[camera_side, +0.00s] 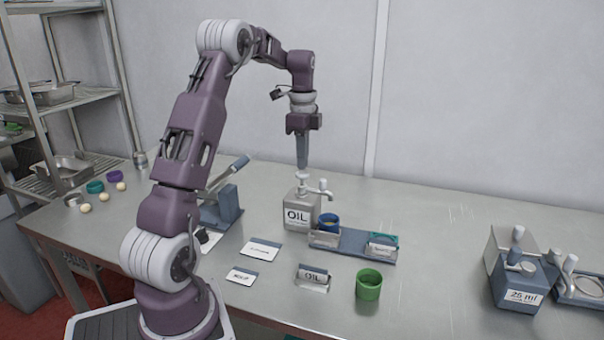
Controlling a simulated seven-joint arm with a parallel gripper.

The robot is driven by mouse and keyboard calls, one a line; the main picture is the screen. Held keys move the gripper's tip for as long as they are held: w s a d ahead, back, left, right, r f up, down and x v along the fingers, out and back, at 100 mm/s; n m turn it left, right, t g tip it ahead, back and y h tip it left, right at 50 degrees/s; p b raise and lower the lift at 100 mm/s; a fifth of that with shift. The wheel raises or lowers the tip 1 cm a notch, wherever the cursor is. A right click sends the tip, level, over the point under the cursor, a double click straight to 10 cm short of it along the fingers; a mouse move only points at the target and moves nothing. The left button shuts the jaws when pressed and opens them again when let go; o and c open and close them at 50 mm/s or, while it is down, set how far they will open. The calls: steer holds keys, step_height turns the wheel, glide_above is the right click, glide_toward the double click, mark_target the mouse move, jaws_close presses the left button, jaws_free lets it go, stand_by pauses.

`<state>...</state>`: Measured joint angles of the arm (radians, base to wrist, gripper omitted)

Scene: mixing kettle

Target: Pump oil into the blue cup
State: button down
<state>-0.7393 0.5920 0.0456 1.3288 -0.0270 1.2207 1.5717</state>
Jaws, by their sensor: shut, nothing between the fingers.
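The oil dispenser (297,213) is a grey box labelled OIL with a pump head (303,178) on top and a spout reaching right. The blue cup (329,224) stands upright in the left part of a blue-grey tray (352,244), just right of the dispenser and near the spout. My gripper (303,166) points straight down above the pump head, with its fingers together and empty. Its tips are at or just above the pump head; I cannot tell whether they touch. I cannot see into the blue cup.
A 25 ml dispenser (517,272) stands at the right. A blue-grey lever device (226,200) stands left of the oil dispenser.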

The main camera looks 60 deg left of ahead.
mark_target(302, 173)
steer(key=shift+f, duration=1.8)
steer(key=shift+r, duration=1.9)
steer(key=shift+r, duration=2.5)
